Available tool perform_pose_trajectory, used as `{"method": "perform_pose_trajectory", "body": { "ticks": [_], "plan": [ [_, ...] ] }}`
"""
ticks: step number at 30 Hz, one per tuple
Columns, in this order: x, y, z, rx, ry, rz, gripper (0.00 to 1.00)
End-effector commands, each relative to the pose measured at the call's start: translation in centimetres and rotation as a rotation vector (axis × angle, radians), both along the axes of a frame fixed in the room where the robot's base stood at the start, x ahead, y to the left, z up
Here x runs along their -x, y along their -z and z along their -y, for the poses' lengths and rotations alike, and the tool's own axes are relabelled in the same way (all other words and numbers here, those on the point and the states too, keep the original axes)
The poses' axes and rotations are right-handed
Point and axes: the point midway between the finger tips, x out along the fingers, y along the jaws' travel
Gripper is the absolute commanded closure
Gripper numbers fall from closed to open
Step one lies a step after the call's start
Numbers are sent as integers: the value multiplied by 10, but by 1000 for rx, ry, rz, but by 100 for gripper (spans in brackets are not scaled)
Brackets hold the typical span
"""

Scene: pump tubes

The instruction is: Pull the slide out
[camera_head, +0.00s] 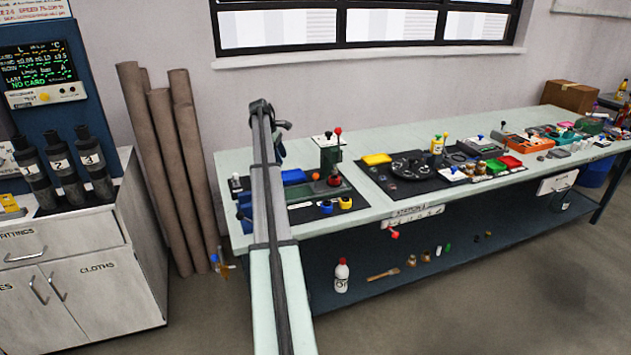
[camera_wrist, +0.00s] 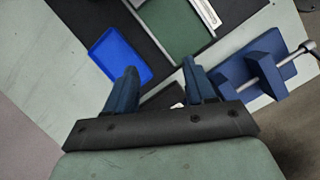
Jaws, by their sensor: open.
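My gripper (camera_wrist: 160,64) is open in the wrist view, with its two blue fingers apart and nothing visibly held. Beyond the fingertips is a green panel (camera_wrist: 172,22) with pale metal edging. A pale marked strip (camera_wrist: 205,12) lies along its right side. I cannot tell for sure which part is the slide. A dark piece with a small whitish spot shows low between the fingers, partly hidden by my gripper. In the head view, a green upright stand (camera_head: 329,160) with a white top and a red-knobbed lever stands on the bench; my arm hides part of this station.
A blue tray (camera_wrist: 120,55) lies left of the fingers, and a blue vise (camera_wrist: 252,68) with a metal screw bar stands close on the right. Blue and yellow pieces (camera_head: 345,203) sit near the bench's front edge. More stations (camera_head: 445,165) crowd the bench to the right.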

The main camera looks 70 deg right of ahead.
Motion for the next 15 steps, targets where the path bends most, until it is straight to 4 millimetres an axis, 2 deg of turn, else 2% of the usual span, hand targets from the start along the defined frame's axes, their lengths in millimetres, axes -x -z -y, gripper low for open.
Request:
{"method": "perform_pose_trajectory", "body": {
  "ticks": [1, 3, 6, 11, 15],
  "plan": [
    [21, -4, 17, -9, 25, -20, 46],
    [43, -8, 30, -19, 47, -43, 46],
    [65, -11, 42, -29, 70, -66, 46],
    [81, -10, 48, -37, 85, -80, 46],
    [86, 2, 48, -36, 85, -81, 46]
  ]
}}
